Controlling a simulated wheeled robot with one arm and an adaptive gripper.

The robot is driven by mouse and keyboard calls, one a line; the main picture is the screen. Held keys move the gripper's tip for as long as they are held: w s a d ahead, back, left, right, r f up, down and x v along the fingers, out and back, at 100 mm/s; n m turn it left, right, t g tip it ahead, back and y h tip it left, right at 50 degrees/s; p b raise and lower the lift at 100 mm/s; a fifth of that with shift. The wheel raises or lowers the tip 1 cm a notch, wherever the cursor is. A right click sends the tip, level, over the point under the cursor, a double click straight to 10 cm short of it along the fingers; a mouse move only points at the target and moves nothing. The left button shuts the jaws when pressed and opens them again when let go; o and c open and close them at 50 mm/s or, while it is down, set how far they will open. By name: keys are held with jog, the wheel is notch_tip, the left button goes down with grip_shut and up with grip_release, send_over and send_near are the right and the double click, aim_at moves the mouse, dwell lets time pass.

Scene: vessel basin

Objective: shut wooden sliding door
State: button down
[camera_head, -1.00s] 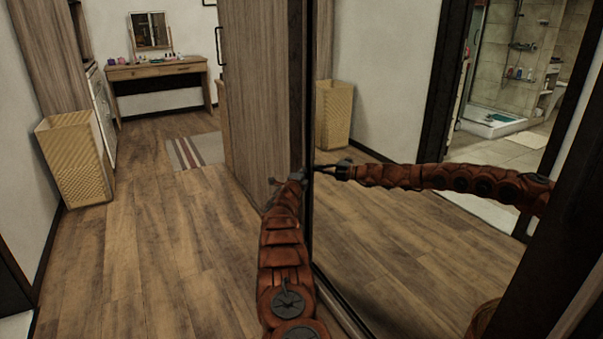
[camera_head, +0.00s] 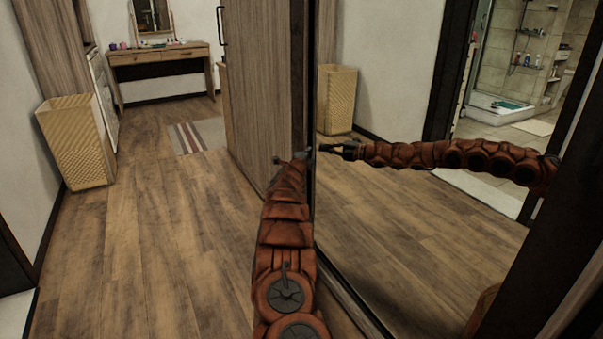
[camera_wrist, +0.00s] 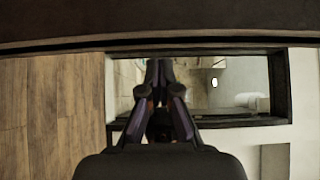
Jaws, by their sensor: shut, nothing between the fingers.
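The wooden sliding door (camera_head: 262,85) is a tall brown wood-grain panel with a dark vertical handle (camera_head: 221,26) and a dark edge (camera_head: 300,80). It stands out from the mirrored panel (camera_head: 400,225) at its right. My gripper (camera_head: 296,157) is in front of the door's dark edge, close to the mirror; contact is unclear. In the wrist view my gripper (camera_wrist: 159,63) is shut and empty, its tips just below a dark horizontal band. My arm's reflection shows in the mirror.
A wicker basket (camera_head: 75,143) stands at the left wall. A dressing table (camera_head: 160,70) and a striped rug (camera_head: 197,135) are at the back. Wooden floor (camera_head: 150,240) is clear at the left. The bathroom at right appears reflected in the mirror.

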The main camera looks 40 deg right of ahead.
jog(key=v, duration=1)
jog(key=shift+s+p, duration=0.45)
jog(key=shift+f, duration=0.15)
